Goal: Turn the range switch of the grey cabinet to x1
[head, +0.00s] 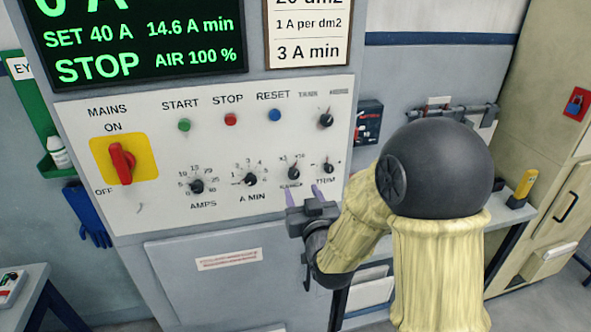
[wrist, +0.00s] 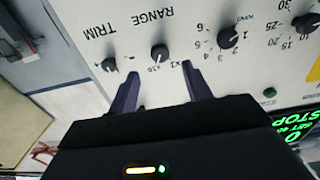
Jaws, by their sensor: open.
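The grey cabinet (head: 252,90) carries a white panel with the RANGE switch (head: 293,173), a small black knob between A MIN and TRIM. The RANGE switch also shows in the upside-down wrist view (wrist: 159,53), with x1 and x10 printed beside it. I cannot tell surely which mark its pointer faces. My gripper (head: 308,191) is open and empty, just below the knob in the head view. In the wrist view its fingertips (wrist: 160,68) lie either side of the line to the knob, apart from it.
The TRIM knob (head: 328,168) and the A MIN knob (head: 250,180) flank the switch closely. The AMPS knob (head: 196,187), a red mains switch (head: 122,163) and START, STOP and RESET buttons share the panel. A bench (head: 508,215) stands at the right.

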